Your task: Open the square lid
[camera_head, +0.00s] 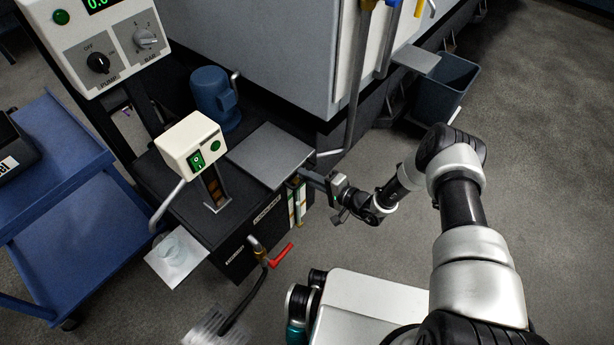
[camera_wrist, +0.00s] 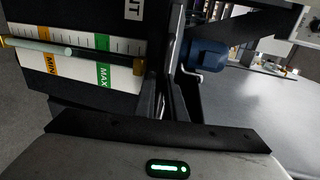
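The square lid (camera_head: 270,155) is a flat grey plate lying on top of the black tank (camera_head: 238,240), and it looks closed. In the wrist view the lid (camera_wrist: 255,110) is the large grey surface at the right. My gripper (camera_head: 313,179) is at the lid's right front edge, just above the level gauge (camera_head: 297,205). In the wrist view the dark fingers (camera_wrist: 172,85) are close together beside the tank's edge. Dark parts overlap there, so I cannot tell whether they hold or touch the lid.
A white switch box (camera_head: 190,142) on a post and a blue motor (camera_head: 214,97) stand behind and left of the lid. A grey pipe (camera_head: 355,80) comes down near its far right corner. A red-handled valve (camera_head: 280,255) projects in front. Open floor lies to the right.

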